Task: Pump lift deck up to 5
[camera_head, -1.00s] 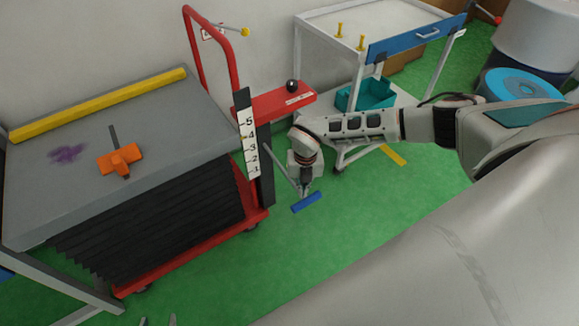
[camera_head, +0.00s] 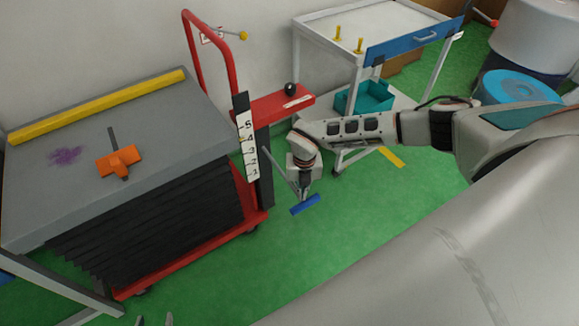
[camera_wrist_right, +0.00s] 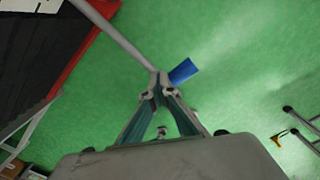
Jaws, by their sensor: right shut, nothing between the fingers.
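The lift cart has a red frame (camera_head: 205,252), black bellows (camera_head: 160,225) and a grey deck (camera_head: 170,118). A white scale (camera_head: 248,148) numbered 1 to 5 stands at its right end; the deck's near right corner is around 3 to 4, but the exact reading is unclear. A thin grey lever (camera_wrist_right: 118,34) with a blue end piece (camera_head: 305,204) sticks out from the cart. My right gripper (camera_wrist_right: 160,92) is shut and empty, its tips at the lever beside the blue piece; contact is unclear. My left gripper (camera_head: 155,321) shows only two parted fingertips at the bottom edge.
An orange part (camera_head: 119,162), yellow bar (camera_head: 100,106) and purple stain (camera_head: 65,155) are on the deck. A red handle (camera_head: 228,60) rises behind. A white table (camera_head: 375,20) with a teal bin (camera_head: 368,97) below stands at the back. Green floor (camera_head: 350,220) is clear in front.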

